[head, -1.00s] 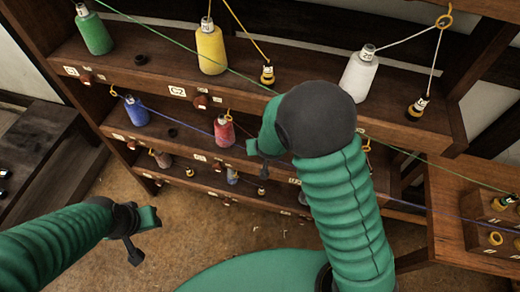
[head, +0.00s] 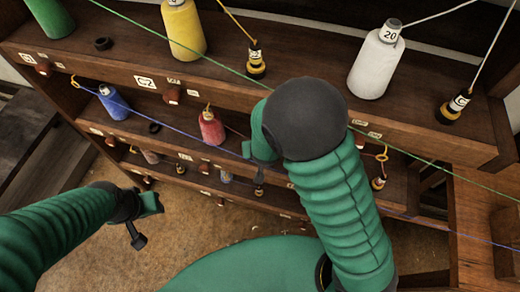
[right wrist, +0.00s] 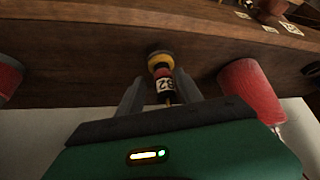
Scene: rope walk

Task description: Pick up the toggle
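A small black and yellow toggle (right wrist: 162,75) with a white label stands on a wooden shelf in the right wrist view. The fingers of my right gripper (right wrist: 160,88) are on either side of it, with narrow gaps that look open. In the head view my right gripper (head: 262,145) is at the middle shelf, partly hidden by its own wrist, and I cannot make out that toggle there. My left gripper (head: 147,220) is empty over the floor, low at the left; its opening is unclear.
Red spools (right wrist: 252,92) stand near the toggle. The shelf rack (head: 320,105) also holds a yellow spool (head: 184,28), a white spool (head: 375,62), a blue spool (head: 113,102) and other toggles (head: 256,62). Green (head: 180,45) and blue (head: 180,122) cords cross in front.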

